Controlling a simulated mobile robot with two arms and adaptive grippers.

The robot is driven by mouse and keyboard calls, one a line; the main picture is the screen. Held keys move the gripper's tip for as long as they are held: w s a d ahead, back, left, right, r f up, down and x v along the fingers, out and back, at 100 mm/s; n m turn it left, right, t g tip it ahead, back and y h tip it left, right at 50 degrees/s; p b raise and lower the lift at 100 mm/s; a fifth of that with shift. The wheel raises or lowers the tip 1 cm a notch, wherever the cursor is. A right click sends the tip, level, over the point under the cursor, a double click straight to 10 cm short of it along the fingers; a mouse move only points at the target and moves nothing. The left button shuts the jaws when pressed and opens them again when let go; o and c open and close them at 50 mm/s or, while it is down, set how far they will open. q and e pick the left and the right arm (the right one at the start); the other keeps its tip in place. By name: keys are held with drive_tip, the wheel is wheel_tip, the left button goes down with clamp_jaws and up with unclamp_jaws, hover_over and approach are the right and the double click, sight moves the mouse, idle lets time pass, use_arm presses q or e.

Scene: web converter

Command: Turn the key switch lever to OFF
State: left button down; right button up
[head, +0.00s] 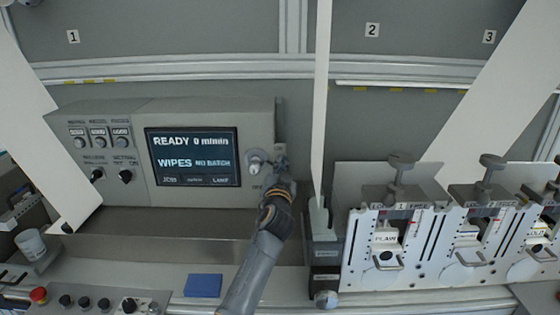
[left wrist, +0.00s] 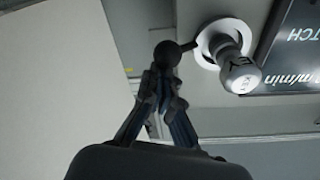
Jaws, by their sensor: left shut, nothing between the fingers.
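The key switch (head: 256,165) is a grey knob on a pale round plate, right of the screen on the grey control panel. In the left wrist view the key switch (left wrist: 238,68) shows a white ring and a short lever with a dark ball end (left wrist: 170,53). The lever points away from the screen. My left gripper (head: 281,164) is at the panel's right edge, beside the knob. In the left wrist view my left gripper (left wrist: 164,78) is shut, its tips close to the ball; I cannot tell whether they touch. The OFF mark is not readable. My right gripper is not in view.
The screen (head: 193,157) reads READY 0 m/min. Two black knobs (head: 126,177) sit at the panel's left. A blue block (head: 203,286) and red button (head: 38,295) are below.

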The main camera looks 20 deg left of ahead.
use_arm(q)
drive_tip(key=s+a+f+m+g+h+p, duration=0.1)
drive_tip(key=a+f+m, duration=0.3)
drive_tip(key=f+m, duration=0.4)
drive_tip(key=shift+s+a+f+m+h+p, duration=0.2)
drive_tip(key=shift+a+m+h+p, duration=0.2)
drive_tip(key=shift+m, duration=1.9)
drive_tip(key=shift+a, duration=0.1)
